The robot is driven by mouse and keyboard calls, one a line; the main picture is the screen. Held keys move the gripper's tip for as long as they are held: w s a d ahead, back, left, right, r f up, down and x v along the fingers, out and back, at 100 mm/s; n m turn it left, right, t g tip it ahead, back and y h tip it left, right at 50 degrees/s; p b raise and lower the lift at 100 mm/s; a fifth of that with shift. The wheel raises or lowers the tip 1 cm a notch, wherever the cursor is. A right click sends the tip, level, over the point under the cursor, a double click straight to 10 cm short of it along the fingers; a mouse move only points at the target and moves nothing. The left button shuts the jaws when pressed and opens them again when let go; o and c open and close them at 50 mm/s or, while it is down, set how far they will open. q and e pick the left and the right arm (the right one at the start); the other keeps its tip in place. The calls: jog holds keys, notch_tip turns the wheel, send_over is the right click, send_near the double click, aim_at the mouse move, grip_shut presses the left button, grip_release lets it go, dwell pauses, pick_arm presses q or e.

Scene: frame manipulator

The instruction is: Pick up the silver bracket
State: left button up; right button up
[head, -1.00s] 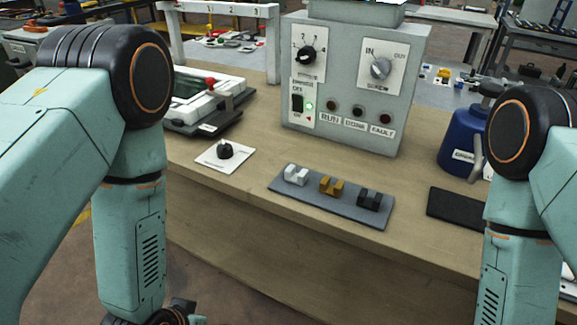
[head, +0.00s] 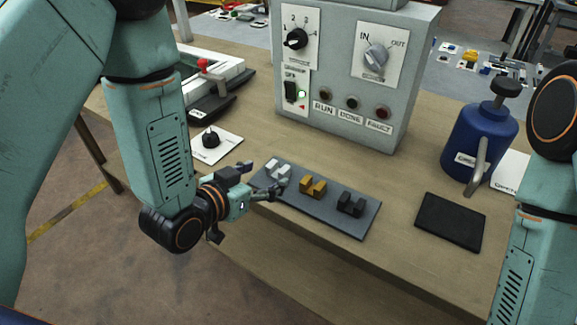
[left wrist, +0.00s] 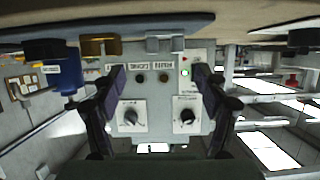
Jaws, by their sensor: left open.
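The silver bracket (head: 279,172) sits at the left end of a grey tray (head: 330,222) on the bench. My left gripper (head: 264,181) is open, just left of the silver bracket, with its fingers pointing at it. In the left wrist view, which is upside down, the silver bracket (left wrist: 165,44) shows between and above the open fingers of the left gripper (left wrist: 158,74). I cannot tell whether the fingers touch it. My right gripper is out of view; only part of its arm shows at the right edge.
A gold bracket (head: 313,187) and a black bracket (head: 351,204) share the tray. A grey control box (head: 345,75) stands behind. A blue bottle (head: 480,143) and a black pad (head: 450,221) are on the right. A knob on a white plate (head: 211,140) is behind my left gripper.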

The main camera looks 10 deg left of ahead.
aim_at(278, 168)
pick_arm(q)
jog(key=shift+w+a+f, duration=0.4)
jog(key=shift+w, duration=0.2)
jog(key=shift+w+a+f, duration=0.35)
jog(key=shift+w+f, duration=0.05)
jog(key=shift+w, duration=0.2)
jog(key=w+d, duration=0.1)
jog(key=d, duration=0.1)
jog(key=w+d+f, duration=0.1)
jog(key=w+d, duration=0.1)
jog(key=shift+w+f, duration=0.1)
jog(key=shift+w+a+f, duration=0.15)
jog(key=shift+w+a, duration=0.05)
jog(key=shift+a, duration=0.1)
jog(key=shift+a+f, duration=0.1)
jog(key=shift+a, duration=0.45)
jog(key=shift+d+r, duration=0.2)
jog(key=shift+d, duration=0.5)
jog(key=c, duration=0.4)
jog(key=shift+c, duration=0.4)
jog(key=shift+w+a+f, duration=0.1)
jog(key=shift+a+f, duration=0.05)
jog(key=shift+a, duration=0.3)
jog(key=c, duration=0.3)
jog(key=shift+c, duration=0.8)
jog(key=shift+d, duration=0.3)
jog(key=c, duration=0.3)
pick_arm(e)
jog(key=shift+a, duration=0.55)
